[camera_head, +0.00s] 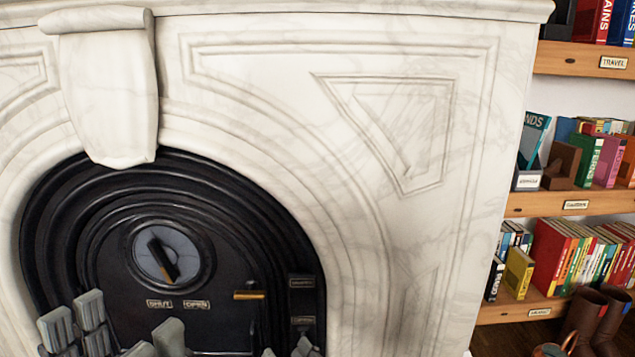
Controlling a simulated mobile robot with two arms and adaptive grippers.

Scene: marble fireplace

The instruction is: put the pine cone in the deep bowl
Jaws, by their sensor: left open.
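I see neither the pine cone nor the deep bowl in the head view. My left gripper (118,328) is at the bottom left, in front of the black fireplace insert. Its grey fingers are apart, with nothing visible between them. Small grey tips at the bottom edge, right of it, appear to be my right gripper (287,350). Most of that gripper is cut off by the frame, so its opening and anything in it are hidden.
A white marble fireplace surround (440,240) fills most of the view. Its black insert (110,240) has a round dial (165,254) and a brass-coloured handle (249,295). Wooden bookshelves (560,204) stand at the right, with brown boots (588,316) below.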

